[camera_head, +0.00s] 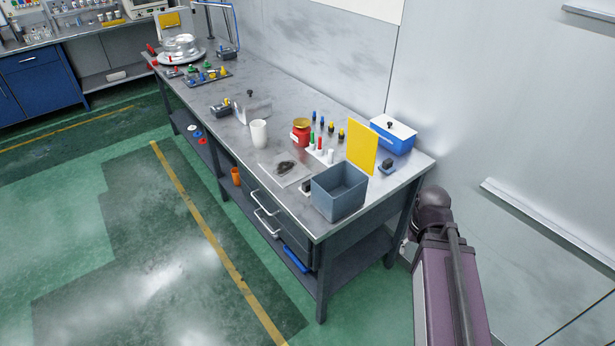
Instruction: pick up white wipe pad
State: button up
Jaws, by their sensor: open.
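A flat, pale square (287,168) with a dark patch in its middle lies on the workbench, left of the grey open bin. It may be the white wipe pad, but it is too small to tell for sure. My gripper is not in view. Only a dark part of my arm and my column show at the right, beyond the bench's near right corner.
The grey bin (339,190), yellow upright panel (362,152), red jar (301,133), white cup (259,133) and blue box with white lid (392,139) crowd the near end of the workbench (225,136). Coloured bottles stand between. Floor left of the bench is clear.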

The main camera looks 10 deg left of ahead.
aim_at(305, 188)
jog(key=z, duration=0.05)
jog(key=i, duration=0.9)
